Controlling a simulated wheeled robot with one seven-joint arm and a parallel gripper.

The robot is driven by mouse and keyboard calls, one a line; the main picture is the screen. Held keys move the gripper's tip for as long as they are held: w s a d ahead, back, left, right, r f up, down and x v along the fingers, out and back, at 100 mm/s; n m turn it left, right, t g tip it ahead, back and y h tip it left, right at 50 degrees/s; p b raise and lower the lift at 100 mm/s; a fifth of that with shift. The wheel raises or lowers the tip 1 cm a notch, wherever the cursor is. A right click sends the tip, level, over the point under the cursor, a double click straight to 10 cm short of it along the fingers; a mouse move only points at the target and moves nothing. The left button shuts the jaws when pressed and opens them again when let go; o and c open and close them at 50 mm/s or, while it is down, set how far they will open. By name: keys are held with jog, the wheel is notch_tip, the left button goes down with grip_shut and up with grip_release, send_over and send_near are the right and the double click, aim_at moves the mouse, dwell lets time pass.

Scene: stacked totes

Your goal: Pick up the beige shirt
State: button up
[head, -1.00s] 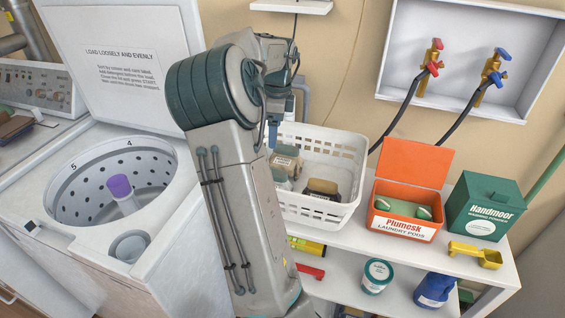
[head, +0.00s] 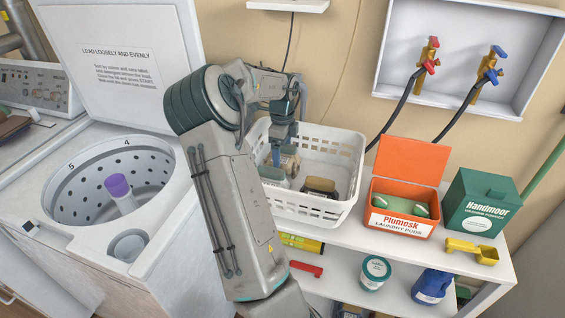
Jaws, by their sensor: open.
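The white laundry basket (head: 345,170) stands on the white shelf unit and holds a few small folded cloths. A beige folded bundle (head: 289,161), which looks like the beige shirt, lies at the back left inside it. A pale grey-green bundle (head: 272,175) is in front of it, and a dark bundle with a tan top (head: 320,188) lies to the right. My gripper (head: 281,150) points down into the basket's left side, just above and against the view of the beige bundle. It is open and empty; the fingertips are small, and contact cannot be told.
The open washer (head: 70,185) is on the left. Right of the basket are an orange pod box (head: 403,225) with its lid up, a green box (head: 480,205) and a yellow scoop (head: 473,251). The basket's walls surround my gripper. Taps (head: 428,60) are on the wall.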

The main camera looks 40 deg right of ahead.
aim_at(283, 156)
jog(key=shift+f, duration=1.9)
jog(key=c, duration=0.7)
jog(key=shift+c, duration=0.3)
jog(key=shift+d+r, duration=0.1)
jog(key=shift+r, duration=0.35)
jog(key=r, duration=0.3)
jog(key=shift+s+r, duration=0.3)
jog(key=s+d+r, duration=0.1)
jog(key=s+r, duration=0.2)
jog(key=s, duration=0.2)
jog(key=s+r+b, duration=0.1)
jog(key=s+r, duration=0.2)
jog(key=s, duration=0.3)
jog(key=shift+d+r, duration=0.3)
jog(key=shift+d, duration=0.05)
